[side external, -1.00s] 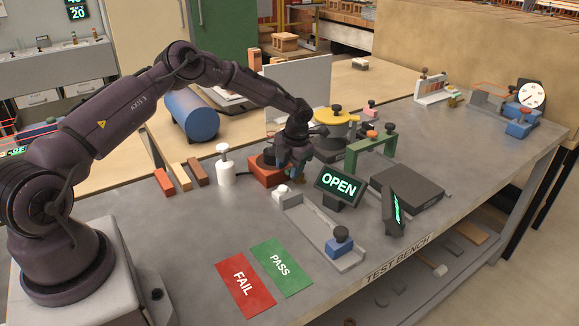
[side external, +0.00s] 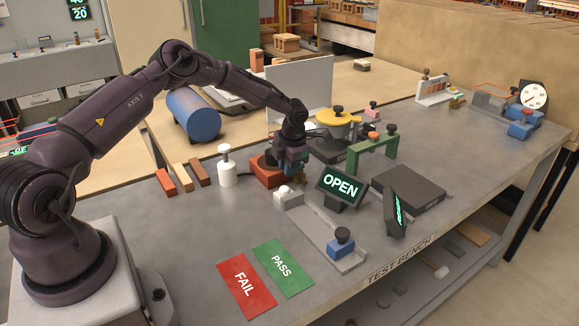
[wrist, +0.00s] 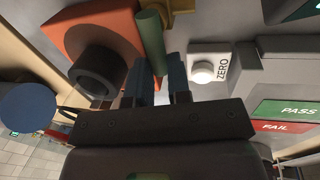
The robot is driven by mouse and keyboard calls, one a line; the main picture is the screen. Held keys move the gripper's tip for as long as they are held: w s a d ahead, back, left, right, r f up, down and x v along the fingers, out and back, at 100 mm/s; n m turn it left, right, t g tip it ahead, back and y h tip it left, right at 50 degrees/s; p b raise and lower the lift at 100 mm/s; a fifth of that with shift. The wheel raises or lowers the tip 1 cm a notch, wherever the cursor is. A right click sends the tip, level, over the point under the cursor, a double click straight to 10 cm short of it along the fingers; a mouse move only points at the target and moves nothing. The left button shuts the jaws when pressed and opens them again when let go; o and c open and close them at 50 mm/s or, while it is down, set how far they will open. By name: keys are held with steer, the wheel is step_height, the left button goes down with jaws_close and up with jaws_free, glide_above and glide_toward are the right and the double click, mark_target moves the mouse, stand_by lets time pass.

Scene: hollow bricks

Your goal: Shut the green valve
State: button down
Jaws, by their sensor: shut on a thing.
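The valve's green lever (wrist: 151,42) shows in the wrist view as a short green bar with its near end between my fingers. My gripper (wrist: 163,68) is shut on it. Beside the lever is an orange-red block (wrist: 75,35) with a black round ring (wrist: 98,75). In the side view, my gripper (side external: 289,168) is low at the red block (side external: 265,174) and hides the lever there. A display in front of it (side external: 340,184) reads OPEN.
A white ZERO button (wrist: 203,72) is close to my fingers. A white-topped weight (side external: 227,166) stands left of the block. A grey rail with a blue slider (side external: 340,242) lies in front. A green arch (side external: 371,152) and yellow-topped pot (side external: 337,119) are behind to the right.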

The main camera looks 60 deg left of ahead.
steer(key=c, duration=1.1)
jaws_free()
steer(key=shift+r, duration=0.1)
steer(key=r, duration=0.4)
steer(key=d+r, duration=0.1)
steer(key=r, duration=0.3)
steer(key=d+r, duration=0.1)
steer(key=r, duration=0.3)
steer(key=shift+d+r, duration=0.25)
